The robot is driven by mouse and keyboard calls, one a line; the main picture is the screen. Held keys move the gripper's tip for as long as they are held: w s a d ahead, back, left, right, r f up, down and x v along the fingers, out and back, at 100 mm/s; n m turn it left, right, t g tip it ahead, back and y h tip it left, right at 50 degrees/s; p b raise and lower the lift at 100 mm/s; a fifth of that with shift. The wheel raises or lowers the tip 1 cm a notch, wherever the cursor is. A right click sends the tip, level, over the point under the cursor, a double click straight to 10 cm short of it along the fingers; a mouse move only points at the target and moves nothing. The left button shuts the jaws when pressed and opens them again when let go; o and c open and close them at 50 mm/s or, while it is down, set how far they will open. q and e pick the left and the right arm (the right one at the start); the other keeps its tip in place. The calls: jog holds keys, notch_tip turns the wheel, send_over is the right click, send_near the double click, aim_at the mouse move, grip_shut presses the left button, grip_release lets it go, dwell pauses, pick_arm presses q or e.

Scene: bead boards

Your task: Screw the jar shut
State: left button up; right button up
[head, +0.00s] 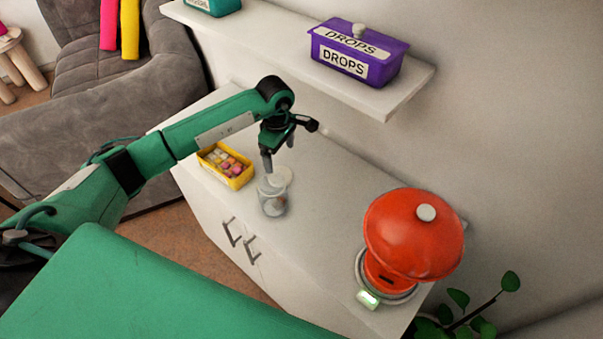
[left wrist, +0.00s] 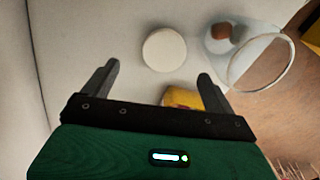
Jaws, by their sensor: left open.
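A clear glass jar (head: 272,203) stands on the white cabinet top. In the left wrist view the jar (left wrist: 266,40) shows its open round rim, with something brownish-red inside or behind the glass. A round pale lid (left wrist: 164,50) lies flat beside the jar, apart from its mouth; in the head view the lid (head: 284,174) is partly hidden behind the jar and gripper. My left gripper (head: 278,152) points down above the lid. In the left wrist view the gripper (left wrist: 158,72) is open and empty, with the lid showing between and beyond its fingers. My right gripper is not seen.
A yellow box of sweets (head: 239,182) stands left of the jar. A red domed dispenser (head: 413,235) stands at the cabinet's right end. A wall shelf (head: 392,106) holds a purple "DROPS" box (head: 385,72). The cabinet top between jar and dispenser is clear.

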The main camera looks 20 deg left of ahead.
aim_at(278, 169)
pick_arm(q)
jog(key=shift+a, duration=0.15)
jog(key=shift+f+p, duration=0.45)
jog(key=shift+f, duration=0.7)
jog(key=f+p, duration=0.1)
jog(key=f, duration=0.1)
jog(key=f+p, duration=0.2)
jog(key=shift+s+a+f, duration=0.1)
jog(key=shift+s, duration=0.3)
jog(key=shift+f, duration=0.5)
jog(key=shift+c, duration=0.9)
jog(key=c, duration=0.9)
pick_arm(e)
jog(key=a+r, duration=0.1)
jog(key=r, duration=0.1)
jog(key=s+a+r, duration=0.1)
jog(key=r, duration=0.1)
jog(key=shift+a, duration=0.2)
